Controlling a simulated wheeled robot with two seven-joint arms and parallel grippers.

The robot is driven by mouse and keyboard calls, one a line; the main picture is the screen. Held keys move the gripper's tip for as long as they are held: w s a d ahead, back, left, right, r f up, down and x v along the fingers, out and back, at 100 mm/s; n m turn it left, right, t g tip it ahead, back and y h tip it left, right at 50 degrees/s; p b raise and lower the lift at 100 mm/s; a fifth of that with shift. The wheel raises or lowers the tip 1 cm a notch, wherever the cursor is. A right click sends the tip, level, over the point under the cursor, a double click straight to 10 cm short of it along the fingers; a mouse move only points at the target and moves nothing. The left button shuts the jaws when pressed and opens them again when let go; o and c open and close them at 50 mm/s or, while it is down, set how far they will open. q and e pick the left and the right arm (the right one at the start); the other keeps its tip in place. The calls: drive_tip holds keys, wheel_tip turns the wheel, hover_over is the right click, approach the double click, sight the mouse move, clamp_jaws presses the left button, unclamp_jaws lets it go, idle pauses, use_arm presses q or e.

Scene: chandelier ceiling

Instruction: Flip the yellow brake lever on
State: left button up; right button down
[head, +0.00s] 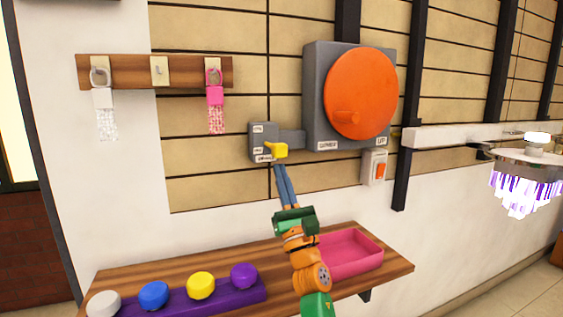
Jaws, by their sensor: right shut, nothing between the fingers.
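The yellow brake lever (278,150) sticks out from a small grey box (262,142) with white labels on the wall. My right gripper (279,167) reaches up from below, its blue fingers shut with nothing between them. The fingertips are just under the lever; I cannot tell whether they touch it. The small label text is too blurred to read surely. My left gripper is not in view.
A large orange disc (362,90) with a knob is on a grey panel to the right. Below it is an orange switch (378,170). A wooden shelf (395,272) holds a pink tray (365,243) and a purple strip with coloured knobs. A chandelier (520,185) hangs at right.

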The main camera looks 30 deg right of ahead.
drive_tip(key=shift+r, duration=0.45)
drive_tip(key=shift+r, duration=0.1)
